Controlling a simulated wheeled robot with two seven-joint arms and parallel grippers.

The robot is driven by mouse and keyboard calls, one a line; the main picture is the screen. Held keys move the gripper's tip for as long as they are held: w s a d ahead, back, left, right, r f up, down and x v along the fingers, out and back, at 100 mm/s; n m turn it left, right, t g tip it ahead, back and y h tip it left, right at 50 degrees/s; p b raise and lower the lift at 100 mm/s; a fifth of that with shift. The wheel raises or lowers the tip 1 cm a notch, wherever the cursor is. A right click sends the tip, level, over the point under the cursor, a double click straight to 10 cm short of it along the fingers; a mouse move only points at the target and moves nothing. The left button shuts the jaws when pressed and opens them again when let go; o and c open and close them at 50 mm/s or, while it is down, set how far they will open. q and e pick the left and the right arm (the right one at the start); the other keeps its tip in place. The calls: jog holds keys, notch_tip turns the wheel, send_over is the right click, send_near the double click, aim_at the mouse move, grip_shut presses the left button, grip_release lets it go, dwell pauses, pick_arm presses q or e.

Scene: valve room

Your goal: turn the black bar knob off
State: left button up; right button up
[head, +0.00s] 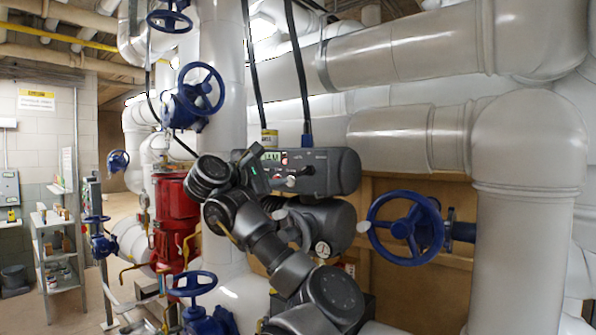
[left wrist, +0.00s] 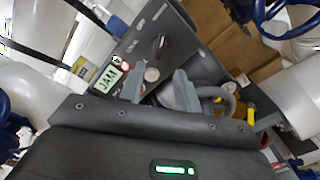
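A dark grey control box (head: 335,172) hangs in front of the pipes, with a lit green display, a red light and small knobs. It shows tilted in the left wrist view (left wrist: 203,68), where the display reads "JAM". A small dark knob (head: 306,170) shows on its front; I cannot tell for sure that it is the black bar knob. My left gripper (head: 262,172) is at the left part of the box front. In the left wrist view its two fingers (left wrist: 158,90) are apart, with a pale round knob (left wrist: 151,75) showing beyond the gap. Contact is not clear. My right gripper is not in view.
A blue handwheel (head: 405,229) stands to the right of the box, and a dark rounded unit with a gauge (head: 322,249) is below it. Large white pipes (head: 525,210) close in the right. A red cylinder (head: 176,215) and more blue handwheels (head: 200,88) stand left.

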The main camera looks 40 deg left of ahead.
aim_at(301, 171)
pick_arm(q)
jog(key=w+p, duration=0.4)
jog(key=w, duration=0.4)
jog(key=shift+w+r, duration=0.1)
jog(key=shift+w, duration=0.2)
jog(key=shift+w+a+p, duration=0.1)
jog(key=shift+w+p, duration=0.2)
jog(key=shift+w, duration=0.15)
grip_shut()
